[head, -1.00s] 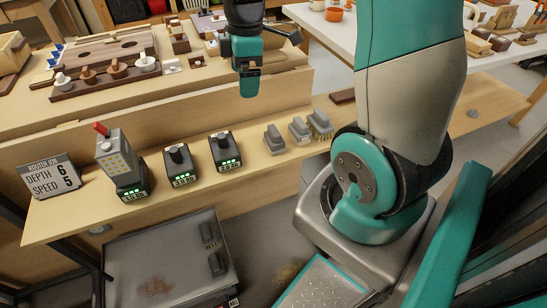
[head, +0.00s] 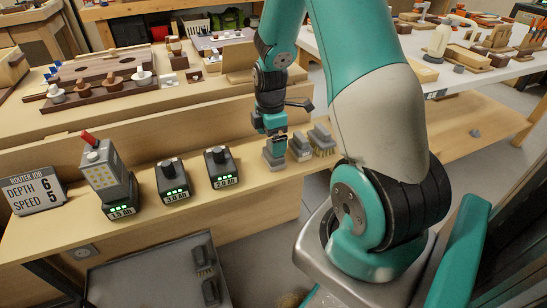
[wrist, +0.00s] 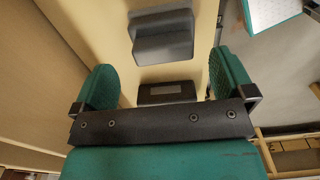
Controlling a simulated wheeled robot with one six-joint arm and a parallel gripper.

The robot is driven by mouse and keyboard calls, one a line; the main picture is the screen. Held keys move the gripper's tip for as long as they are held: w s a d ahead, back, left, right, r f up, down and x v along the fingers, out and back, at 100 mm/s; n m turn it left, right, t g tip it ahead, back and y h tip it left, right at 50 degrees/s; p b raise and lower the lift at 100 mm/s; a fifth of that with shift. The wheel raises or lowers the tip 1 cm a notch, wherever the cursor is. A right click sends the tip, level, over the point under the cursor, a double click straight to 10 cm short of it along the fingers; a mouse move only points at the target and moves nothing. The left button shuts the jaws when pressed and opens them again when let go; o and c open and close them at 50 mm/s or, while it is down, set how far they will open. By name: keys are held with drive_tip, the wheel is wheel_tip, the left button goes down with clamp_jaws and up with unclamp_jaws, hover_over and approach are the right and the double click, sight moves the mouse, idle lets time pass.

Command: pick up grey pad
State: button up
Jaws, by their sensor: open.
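A plain grey pad (head: 274,158) with a stepped handle sits on the wooden bench ledge, leftmost in a row of three similar grey pieces. My gripper (head: 274,138) is close above it in the head view and hides part of its top. In the wrist view a grey stepped piece (wrist: 162,38), apparently this pad, lies beyond the two green fingers, in line with the gap. My gripper (wrist: 165,85) is open, with nothing visibly clamped. I cannot tell whether the fingers reach beside the pad.
A grey block with a pale base (head: 300,147) and one with yellowish bristles (head: 321,140) stand close right of the pad. Battery units (head: 222,167) and a sign (head: 33,190) are to the left.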

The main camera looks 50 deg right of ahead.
drive_tip(key=f, duration=0.2)
drive_tip(key=f+b, duration=0.1)
drive_tip(key=f, duration=0.1)
drive_tip(key=shift+s+d, duration=0.2)
drive_tip(key=shift+s, duration=0.15)
drive_tip(key=shift+f, duration=0.55)
drive_tip(key=c, duration=1)
drive_tip(key=shift+o, duration=0.2)
drive_tip(key=shift+r, duration=0.15)
wheel_tip(320, 180, up, 20)
drive_tip(key=p, duration=0.4)
drive_tip(key=shift+o, duration=0.9)
drive_tip(key=shift+a+p, duration=0.1)
drive_tip(key=shift+p, duration=0.2)
drive_tip(key=shift+c, duration=0.3)
